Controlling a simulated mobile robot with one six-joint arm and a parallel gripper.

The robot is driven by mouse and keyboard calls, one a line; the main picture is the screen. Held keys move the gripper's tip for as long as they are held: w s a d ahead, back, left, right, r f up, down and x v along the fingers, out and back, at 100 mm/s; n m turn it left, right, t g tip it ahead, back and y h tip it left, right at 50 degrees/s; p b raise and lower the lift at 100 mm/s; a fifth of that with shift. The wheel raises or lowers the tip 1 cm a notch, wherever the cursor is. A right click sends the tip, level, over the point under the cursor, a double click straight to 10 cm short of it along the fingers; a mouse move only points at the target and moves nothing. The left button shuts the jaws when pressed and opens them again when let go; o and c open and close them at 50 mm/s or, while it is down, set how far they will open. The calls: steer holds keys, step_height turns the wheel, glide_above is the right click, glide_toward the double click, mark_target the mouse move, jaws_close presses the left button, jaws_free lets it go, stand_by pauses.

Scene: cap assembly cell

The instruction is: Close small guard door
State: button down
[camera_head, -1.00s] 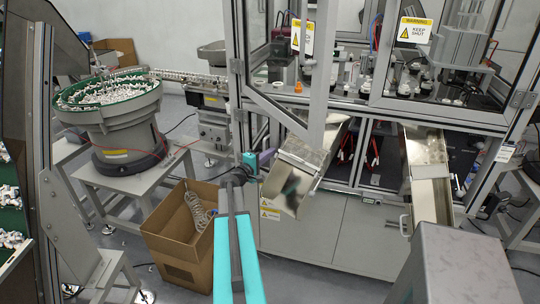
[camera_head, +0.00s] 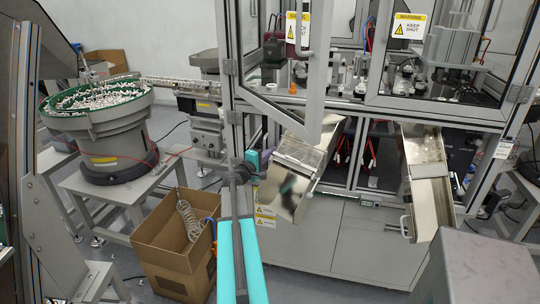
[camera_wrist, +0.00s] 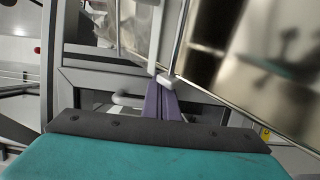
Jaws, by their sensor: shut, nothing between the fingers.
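The small guard door (camera_head: 322,85) is a grey-framed clear panel hinged on the left post of the machine. It stands swung open towards me and carries a warning label and a handle (camera_head: 303,40). My gripper (camera_head: 262,157) is below and left of the door's lower free corner, left of the metal chute. In the wrist view its purple fingers (camera_wrist: 163,84) are together and empty. A pale bar end (camera_wrist: 170,82) appears right at the fingertips there; I cannot tell whether they touch it.
A shiny metal chute (camera_head: 297,182) juts out just right of my gripper, with a second chute (camera_head: 430,175) farther right. A cardboard box (camera_head: 165,237) stands on the floor at left. A bowl feeder (camera_head: 100,125) stands beyond it. The neighbouring door (camera_head: 443,114) also bears a warning label.

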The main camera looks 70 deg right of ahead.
steer(key=shift+w+a, duration=0.1)
steer(key=shift+a, duration=0.1)
steer(key=w+a+b, duration=0.2)
steer(key=a+b, duration=0.1)
steer(key=a, duration=1)
steer(key=shift+w, duration=0.3)
steer(key=shift+a, duration=0.1)
steer(key=c, duration=1.8)
jaws_free()
steer(key=shift+c, duration=0.2)
steer(key=shift+w+a+r+m+t+p, duration=0.25)
steer(key=shift+r+m+p, duration=0.45)
steer(key=shift+m, duration=2.25)
steer(key=shift+w+d+r+m+p, duration=0.1)
steer(key=shift+w+r+m+p, duration=0.45)
steer(key=shift+m, duration=2.35)
steer(key=shift+w+a+r+m+t+p, duration=0.15)
steer(key=shift+r+m+p, duration=0.7)
steer(key=shift+m, duration=2.1)
